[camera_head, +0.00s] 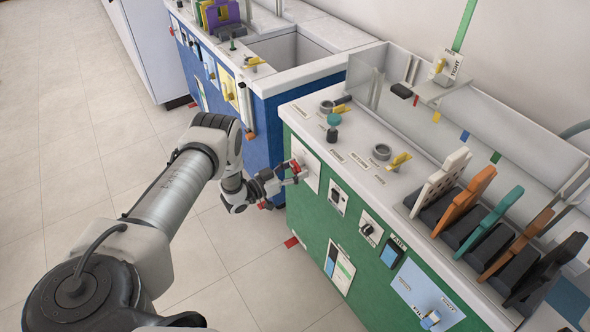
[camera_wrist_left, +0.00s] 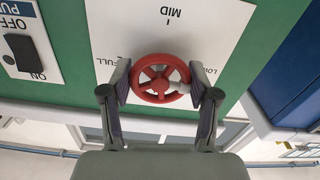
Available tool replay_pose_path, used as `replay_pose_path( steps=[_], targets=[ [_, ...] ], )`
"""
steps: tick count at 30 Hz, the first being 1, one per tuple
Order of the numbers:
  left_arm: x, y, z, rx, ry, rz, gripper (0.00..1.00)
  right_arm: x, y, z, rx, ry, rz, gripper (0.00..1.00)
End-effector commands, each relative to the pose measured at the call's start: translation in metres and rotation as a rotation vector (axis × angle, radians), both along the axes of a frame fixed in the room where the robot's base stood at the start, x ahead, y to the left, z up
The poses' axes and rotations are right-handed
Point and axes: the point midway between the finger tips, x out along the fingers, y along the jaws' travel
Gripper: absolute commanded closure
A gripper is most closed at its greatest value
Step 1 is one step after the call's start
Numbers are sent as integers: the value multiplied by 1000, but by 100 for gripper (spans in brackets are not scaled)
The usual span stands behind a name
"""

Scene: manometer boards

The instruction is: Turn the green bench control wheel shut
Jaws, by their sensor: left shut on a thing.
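The control wheel (camera_wrist_left: 154,86) of the green bench is a small red spoked handwheel on a white plate (camera_wrist_left: 203,35) marked MID, FULL and LOW, upside down in the left wrist view. A pale knob shows at the wheel's right side there. My left gripper (camera_wrist_left: 160,76) has one finger on each side of the rim and is shut on the wheel. In the head view my left gripper (camera_head: 288,177) reaches the upper left of the green bench front (camera_head: 313,210), and it partly hides the red wheel (camera_head: 296,166). My right gripper is not in view.
A black switch (camera_wrist_left: 24,53) marked ON and OFF sits beside the wheel plate. The blue bench (camera_head: 262,140) stands close behind my left gripper, across a narrow gap. Colored boards (camera_head: 485,225) stand in a rack on the green bench top. The floor at left is clear.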

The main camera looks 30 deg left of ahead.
Motion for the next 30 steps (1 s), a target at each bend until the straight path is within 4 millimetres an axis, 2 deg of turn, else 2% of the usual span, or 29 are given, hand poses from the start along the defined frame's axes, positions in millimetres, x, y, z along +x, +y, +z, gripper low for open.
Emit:
replay_pose_path(
  steps=[8, 30],
  targets=[
    [1, 0, 2, 167, -73, 0, 74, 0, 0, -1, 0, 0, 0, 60],
    [2, 0, 3, 812, -340, 0, 74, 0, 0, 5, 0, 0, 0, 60]
  ],
)
